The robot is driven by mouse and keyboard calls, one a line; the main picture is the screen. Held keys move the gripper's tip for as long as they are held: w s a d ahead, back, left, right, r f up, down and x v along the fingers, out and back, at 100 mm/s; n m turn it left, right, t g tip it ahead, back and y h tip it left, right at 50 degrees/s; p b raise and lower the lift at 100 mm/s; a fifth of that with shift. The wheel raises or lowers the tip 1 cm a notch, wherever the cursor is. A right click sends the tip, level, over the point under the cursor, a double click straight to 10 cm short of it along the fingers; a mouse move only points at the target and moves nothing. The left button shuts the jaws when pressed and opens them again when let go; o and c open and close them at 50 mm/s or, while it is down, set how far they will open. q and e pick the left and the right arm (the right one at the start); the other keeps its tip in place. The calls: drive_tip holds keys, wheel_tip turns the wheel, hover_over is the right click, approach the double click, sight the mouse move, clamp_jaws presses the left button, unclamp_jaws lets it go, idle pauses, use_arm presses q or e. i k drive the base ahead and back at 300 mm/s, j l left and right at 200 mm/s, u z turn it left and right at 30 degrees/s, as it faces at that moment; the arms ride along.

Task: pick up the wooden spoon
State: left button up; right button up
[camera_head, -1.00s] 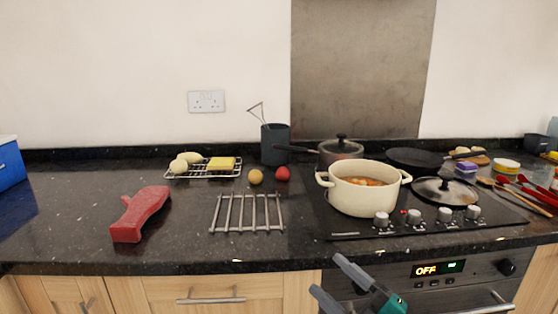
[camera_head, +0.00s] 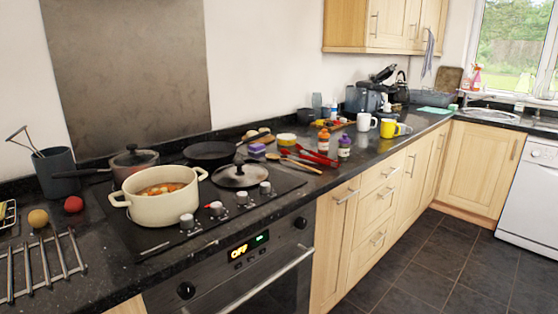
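A wooden spoon (camera_head: 300,163) lies on the dark counter just right of the hob, its handle pointing toward the front edge. Red-handled utensils (camera_head: 318,157) lie right beside it. Neither of my grippers shows in the head view now.
A cream pot of soup (camera_head: 156,196), a lidded pan (camera_head: 134,160), a frying pan (camera_head: 209,152) and a loose glass lid (camera_head: 240,176) are on the hob. An orange bottle (camera_head: 323,142) and a purple-labelled bottle (camera_head: 344,147) stand behind the spoon. Floor (camera_head: 420,265) is clear.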

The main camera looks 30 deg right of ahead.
sight(273, 156)
drive_tip(key=z, duration=1.1)
